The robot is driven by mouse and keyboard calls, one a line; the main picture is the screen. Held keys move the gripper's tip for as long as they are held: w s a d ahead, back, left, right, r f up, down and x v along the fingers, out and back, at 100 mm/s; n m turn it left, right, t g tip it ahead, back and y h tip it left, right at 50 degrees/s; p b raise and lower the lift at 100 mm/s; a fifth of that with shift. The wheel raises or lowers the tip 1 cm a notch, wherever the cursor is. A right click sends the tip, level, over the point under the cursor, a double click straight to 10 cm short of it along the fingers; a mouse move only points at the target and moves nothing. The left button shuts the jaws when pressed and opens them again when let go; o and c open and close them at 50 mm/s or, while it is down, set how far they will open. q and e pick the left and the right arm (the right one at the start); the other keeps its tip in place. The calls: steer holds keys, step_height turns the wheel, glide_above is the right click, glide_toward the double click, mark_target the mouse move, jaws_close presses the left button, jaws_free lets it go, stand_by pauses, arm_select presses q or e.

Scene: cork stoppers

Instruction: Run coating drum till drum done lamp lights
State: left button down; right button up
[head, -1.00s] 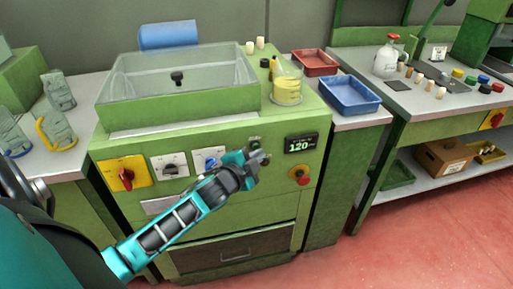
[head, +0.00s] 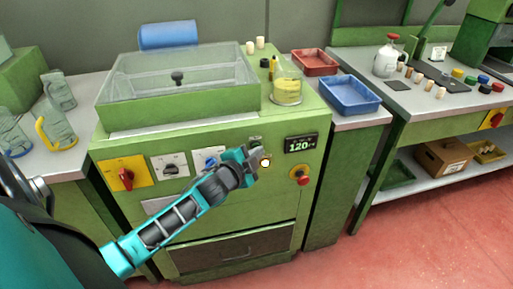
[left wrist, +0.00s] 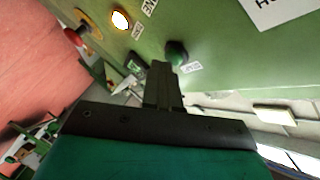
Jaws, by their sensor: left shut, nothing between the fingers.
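The coating drum machine (head: 225,225) is a green cabinet with a clear-lidded tub (head: 175,88) on top. Its display (head: 300,144) reads 120. A lamp (head: 265,162) on the front panel glows bright white-yellow, and the lit lamp also shows in the left wrist view (left wrist: 121,19). My left gripper (head: 256,157) is shut and empty, just in front of the panel beside the lamp. In the left wrist view its shut fingers (left wrist: 165,78) are close to a dark green button (left wrist: 176,52); I cannot tell whether they touch it. My right gripper is not in view.
The panel also holds a red knob on a yellow plate (head: 126,174), a black dial (head: 170,167), a blue knob (head: 207,160) and a red stop button (head: 300,175). A beaker of yellow liquid (head: 287,88) stands on top. Blue (head: 350,108) and red trays (head: 315,56) lie to the right.

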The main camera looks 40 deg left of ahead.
arm_select(q)
steer(key=shift+d, duration=0.1)
steer(key=shift+s+d+p, duration=0.35)
steer(key=shift+s+d, duration=0.2)
steer(key=shift+d, duration=0.1)
steer(key=s+d, duration=0.1)
steer(key=s+d+p, duration=0.1)
steer(key=s+d, duration=0.1)
steer(key=shift+s+d, duration=0.15)
steer(key=shift+d, duration=0.15)
stand_by(0.9)
steer(key=s+d+f+n+g+h, duration=0.1)
steer(key=s+d+f+n+g, duration=0.1)
steer(key=s+d+f+n, duration=0.2)
steer(key=s+d+f+n+g+h, duration=0.2)
steer(key=s+d+f+n, duration=0.2)
steer(key=s, duration=0.7)
steer(key=d+f, duration=0.2)
steer(key=d, duration=0.1)
steer(key=shift+s+d+g+h, duration=0.2)
steer(key=shift+s+g+h, duration=0.05)
steer(key=shift+g+h, duration=0.05)
